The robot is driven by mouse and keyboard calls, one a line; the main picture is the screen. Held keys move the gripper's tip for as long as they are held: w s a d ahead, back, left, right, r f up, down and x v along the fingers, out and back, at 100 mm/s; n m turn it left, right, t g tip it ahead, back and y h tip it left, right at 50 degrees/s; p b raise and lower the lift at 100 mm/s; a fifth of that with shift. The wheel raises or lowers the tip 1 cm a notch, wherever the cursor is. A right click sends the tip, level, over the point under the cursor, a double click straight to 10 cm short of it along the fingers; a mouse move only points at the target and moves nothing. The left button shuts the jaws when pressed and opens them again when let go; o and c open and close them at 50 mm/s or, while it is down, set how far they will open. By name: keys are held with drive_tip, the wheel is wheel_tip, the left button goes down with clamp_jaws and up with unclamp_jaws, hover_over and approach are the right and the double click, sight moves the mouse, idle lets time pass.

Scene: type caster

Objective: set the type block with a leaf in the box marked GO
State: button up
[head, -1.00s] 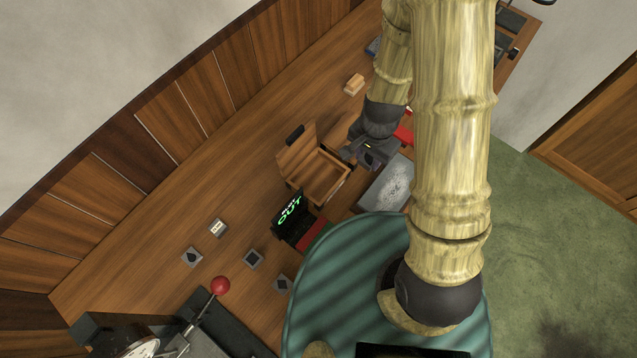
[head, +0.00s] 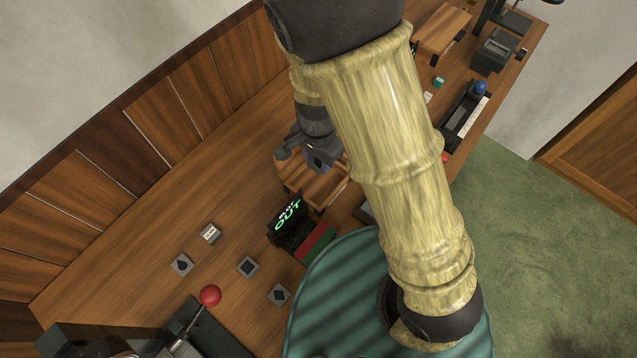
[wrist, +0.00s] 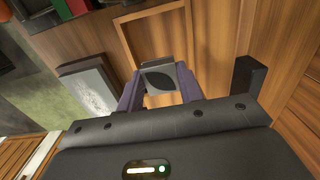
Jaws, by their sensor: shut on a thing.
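My gripper (wrist: 160,88) is shut on a grey type block (wrist: 168,80) whose face shows a dark leaf shape. In the head view my gripper (head: 316,162) is above an open wooden box (head: 322,192), which the arm partly covers. In the wrist view the rim of the wooden box (wrist: 124,42) shows beyond the held block, and the block looks raised above it. I cannot read a GO mark in any view. A small green glow shows beside my arm at the upper right, too covered to read.
Several loose blocks (head: 248,267) lie on the desk near a red-knobbed lever (head: 210,296). A grey slab (wrist: 90,92) lies beside the box. Another wooden box (head: 442,32) is at the upper right.

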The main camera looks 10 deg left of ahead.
hover_over(318, 185)
drive_tip(key=shift+f+b, duration=0.45)
drive_tip(key=shift+f, duration=2.65)
drive_tip(key=shift+f, duration=1.9)
drive_tip(key=shift+b, duration=0.3)
drive_tip(key=shift+f, duration=0.2)
drive_tip(key=o, duration=1.1)
drive_tip(key=shift+r, duration=0.15)
